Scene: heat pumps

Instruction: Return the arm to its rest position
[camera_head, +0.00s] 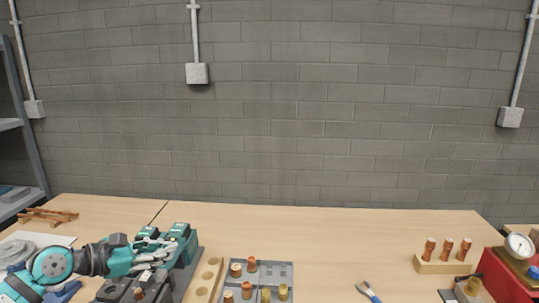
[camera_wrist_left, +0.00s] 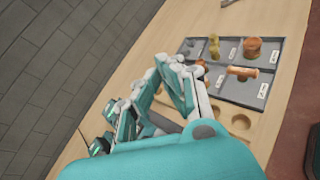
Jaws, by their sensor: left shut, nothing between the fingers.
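My left arm comes in from the left in the head view, teal and dark grey. Its gripper (camera_head: 155,252) is shut and empty, low over the dark and teal equipment (camera_head: 183,246) on the table. The wrist view shows the gripper's teal and white fingers (camera_wrist_left: 168,88) with no part held between them. The grey compartment tray (camera_wrist_left: 219,93) lies beyond the fingers there, apart from them. My right gripper is not in view.
The tray (camera_head: 268,267) holds several copper and brass fittings, beside a wooden strip with holes (camera_head: 207,277). A blue-handled tool (camera_head: 369,292) lies at front centre. A wooden block (camera_head: 442,267) holds copper pieces at right, near a red case (camera_head: 505,280). The table's back middle is clear.

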